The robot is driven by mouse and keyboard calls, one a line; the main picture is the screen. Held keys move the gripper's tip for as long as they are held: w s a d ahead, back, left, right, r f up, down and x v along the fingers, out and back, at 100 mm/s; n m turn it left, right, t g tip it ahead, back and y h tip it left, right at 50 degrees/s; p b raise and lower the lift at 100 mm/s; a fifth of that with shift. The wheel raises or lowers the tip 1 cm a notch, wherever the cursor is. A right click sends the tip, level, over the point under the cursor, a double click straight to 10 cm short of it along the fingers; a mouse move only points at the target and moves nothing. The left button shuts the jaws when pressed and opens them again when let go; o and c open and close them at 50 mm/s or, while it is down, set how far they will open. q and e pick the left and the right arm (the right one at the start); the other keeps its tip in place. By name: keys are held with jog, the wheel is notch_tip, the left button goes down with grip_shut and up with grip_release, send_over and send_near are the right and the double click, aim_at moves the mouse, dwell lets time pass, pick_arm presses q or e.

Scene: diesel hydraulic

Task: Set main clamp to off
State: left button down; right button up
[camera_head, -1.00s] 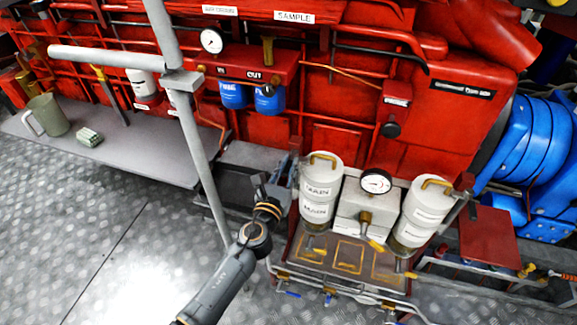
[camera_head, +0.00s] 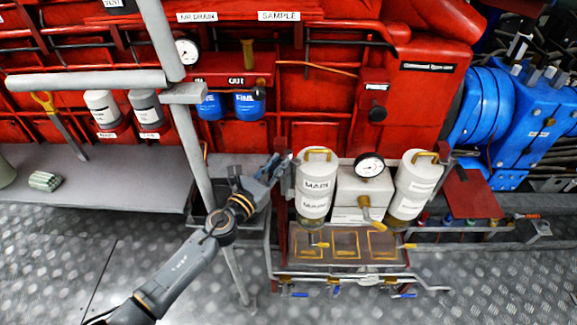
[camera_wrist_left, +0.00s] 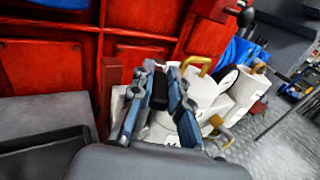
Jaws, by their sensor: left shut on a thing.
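The white canister labelled MAIN (camera_head: 316,184) stands at the left of the filter stand, with a brass handle on top. The main clamp (camera_head: 288,180) is a dark grey lever and bracket at this canister's left side. My left gripper (camera_head: 274,168) has reached it from the left. In the left wrist view the blue fingers of my left gripper (camera_wrist_left: 161,80) are on both sides of the clamp's black handle (camera_wrist_left: 158,92), shut on it. The handle points up. The fingers hide part of the clamp. My right gripper is not in view.
A second white canister (camera_head: 415,185) and a pressure gauge (camera_head: 369,166) stand to the right. A grey post (camera_head: 192,150) rises left of my gripper. Valves with blue levers (camera_head: 335,293) run along the stand's front. The metal floor (camera_head: 470,290) in front is open.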

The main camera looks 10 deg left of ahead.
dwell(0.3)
pick_arm(q)
jog(key=c, duration=1.4)
grip_release()
jog(key=shift+o, duration=0.6)
jog(key=shift+a, duration=0.1)
jog(key=shift+s, duration=0.15)
jog(key=v, duration=1.1)
jog(key=shift+s+a, duration=0.25)
jog(key=shift+a, duration=0.05)
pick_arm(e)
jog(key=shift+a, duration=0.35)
